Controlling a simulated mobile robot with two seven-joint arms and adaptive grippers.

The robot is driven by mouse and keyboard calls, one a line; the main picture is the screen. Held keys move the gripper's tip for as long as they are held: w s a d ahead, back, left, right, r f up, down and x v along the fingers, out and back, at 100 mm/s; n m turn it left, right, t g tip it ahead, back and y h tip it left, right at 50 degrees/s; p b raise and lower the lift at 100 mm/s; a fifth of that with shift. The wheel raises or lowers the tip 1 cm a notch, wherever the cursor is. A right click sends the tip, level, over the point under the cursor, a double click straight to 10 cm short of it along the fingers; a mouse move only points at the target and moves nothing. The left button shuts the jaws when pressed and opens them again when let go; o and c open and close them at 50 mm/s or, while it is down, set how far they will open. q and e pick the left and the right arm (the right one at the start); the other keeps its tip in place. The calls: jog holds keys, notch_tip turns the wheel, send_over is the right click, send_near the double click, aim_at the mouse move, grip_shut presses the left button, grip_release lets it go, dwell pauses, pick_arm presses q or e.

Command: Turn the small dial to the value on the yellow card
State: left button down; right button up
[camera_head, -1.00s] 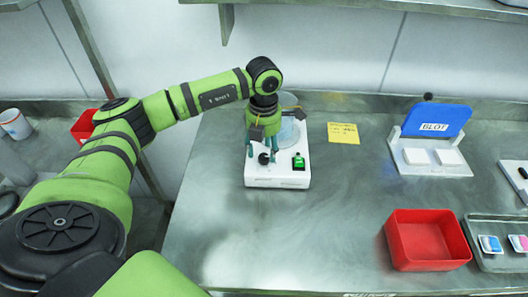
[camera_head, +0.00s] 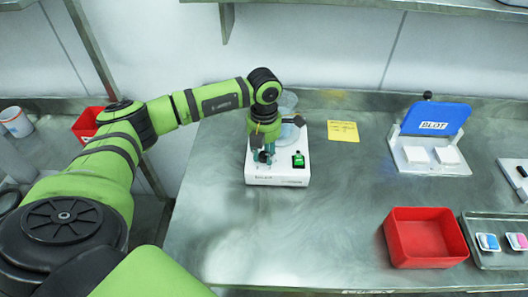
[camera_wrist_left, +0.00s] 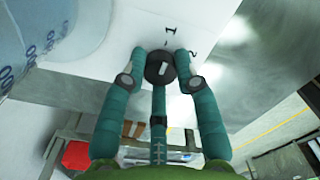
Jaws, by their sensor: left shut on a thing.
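The small dial (camera_wrist_left: 160,68) is a round black knob with a white mark, next to printed numbers, a "1" and a "2", in the left wrist view. My left gripper (camera_head: 262,157) points down over the device, and its teal fingers are shut on the dial from both sides. In the head view the fingers mostly hide the dial. The yellow card (camera_head: 343,132) lies on the bench right of the device; its writing is too small to read.
A clear drum (camera_head: 287,104) stands at the back of the device, close to my wrist. A white stand with a blue "BLOT" lid (camera_head: 436,118) is at the right. A red bin (camera_head: 425,238) and a metal tray (camera_head: 500,259) are at the front right. The bench between is clear.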

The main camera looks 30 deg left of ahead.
pick_arm(q)
jog(key=shift+f+m+b, duration=0.3)
jog(key=shift+m+b, duration=1.1)
jog(key=shift+b, duration=0.05)
jog(key=m+b, duration=0.2)
jog(key=shift+m, duration=0.3)
jog(key=m+b, duration=0.2)
jog(key=m, duration=0.1)
jog(key=shift+m+b, duration=0.3)
jog(key=shift+b, duration=0.05)
jog(key=shift+r+m+b, duration=0.15)
jog(key=shift+m+b, duration=0.55)
jog(key=shift+m, duration=0.8)
